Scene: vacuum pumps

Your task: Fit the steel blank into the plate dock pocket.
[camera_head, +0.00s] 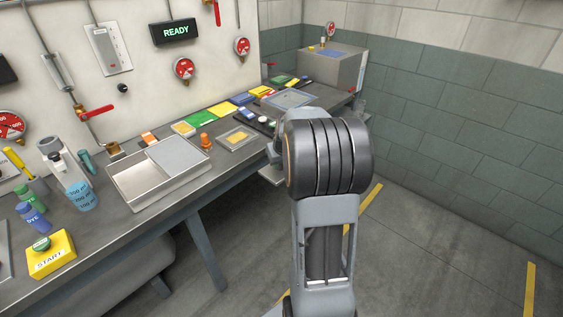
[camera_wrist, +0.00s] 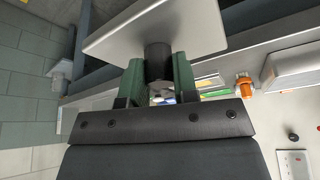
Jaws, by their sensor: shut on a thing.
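My gripper (camera_wrist: 158,78) has green fingers shut on the dark round knob (camera_wrist: 158,58) of the steel blank (camera_wrist: 190,27), a flat light-grey plate, in the wrist view. The blank is held out beyond the fingertips, apart from the bench. In the head view my arm hides the gripper, and a pale plate edge (camera_head: 271,175) shows just left of the arm, off the bench's front edge. I cannot tell for sure which fixture is the plate dock; a grey square frame with a yellow middle (camera_head: 238,138) lies flat on the bench, left of my arm.
A metal tray (camera_head: 137,195) stands on the bench, with an orange knob (camera_head: 206,141) behind it. A blue-grey framed panel (camera_head: 289,98) lies further back. Bottles and a yellow START button box (camera_head: 51,254) stand at left. Floor right of my arm is clear.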

